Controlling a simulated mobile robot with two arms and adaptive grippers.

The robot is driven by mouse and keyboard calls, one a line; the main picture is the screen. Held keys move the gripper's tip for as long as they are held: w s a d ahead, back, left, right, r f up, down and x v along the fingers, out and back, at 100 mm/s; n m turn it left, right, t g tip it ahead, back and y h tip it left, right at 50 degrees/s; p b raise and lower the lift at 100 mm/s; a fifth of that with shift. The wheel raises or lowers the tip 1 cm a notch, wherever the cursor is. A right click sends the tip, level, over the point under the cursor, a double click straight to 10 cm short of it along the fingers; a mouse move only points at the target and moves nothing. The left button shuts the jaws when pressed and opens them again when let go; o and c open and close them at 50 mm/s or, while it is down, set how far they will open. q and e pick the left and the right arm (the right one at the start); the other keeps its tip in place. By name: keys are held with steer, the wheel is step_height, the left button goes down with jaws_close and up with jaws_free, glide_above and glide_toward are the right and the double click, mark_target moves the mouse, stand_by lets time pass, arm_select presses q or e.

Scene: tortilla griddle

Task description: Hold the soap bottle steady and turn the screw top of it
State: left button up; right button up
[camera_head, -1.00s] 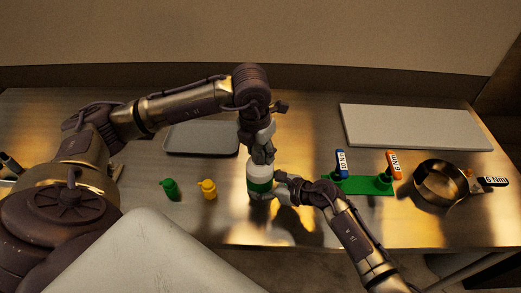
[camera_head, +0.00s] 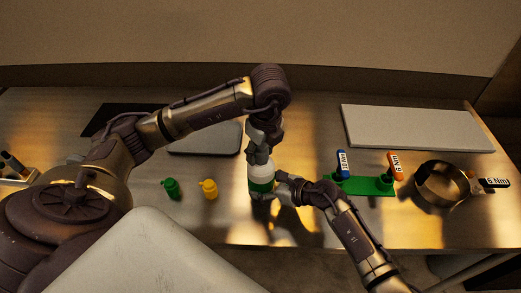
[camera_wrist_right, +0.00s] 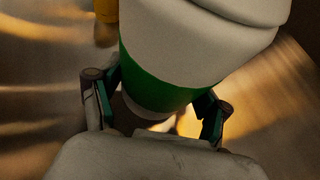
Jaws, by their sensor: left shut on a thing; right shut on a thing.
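The soap bottle (camera_head: 261,184), white with a green band, stands upright on the table near the middle of the head view. My left gripper (camera_head: 261,154) comes down from above and is shut on its top; the screw top itself is mostly hidden by the fingers. My right gripper (camera_head: 276,187) reaches in from the right, low down, and is shut on the bottle's body. In the right wrist view the bottle's green band (camera_wrist_right: 165,78) lies between the two fingers of my right gripper (camera_wrist_right: 160,106).
A green (camera_head: 171,188) and a yellow bottle (camera_head: 209,188) stand to the left. A dark tray (camera_head: 205,143) lies behind.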

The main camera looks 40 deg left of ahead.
arm_select(q)
steer(key=n, duration=0.2)
steer(key=shift+s+a+f+n, duration=0.1)
steer(key=shift+f+n, duration=0.1)
steer(key=shift+n, duration=0.1)
steer(key=o, duration=1.6)
steer(key=shift+r, duration=0.15)
steer(key=shift+c, duration=0.2)
steer(key=shift+d+r, duration=0.2)
steer(key=shift+r, duration=1.1)
steer(key=shift+d+r, duration=0.2)
steer(key=shift+r, duration=1.1)
steer(key=shift+d+r, duration=0.2)
steer(key=shift+r, duration=1.1)
arm_select(e)
steer(key=o, duration=1.1)
steer(key=shift+o, duration=0.3)
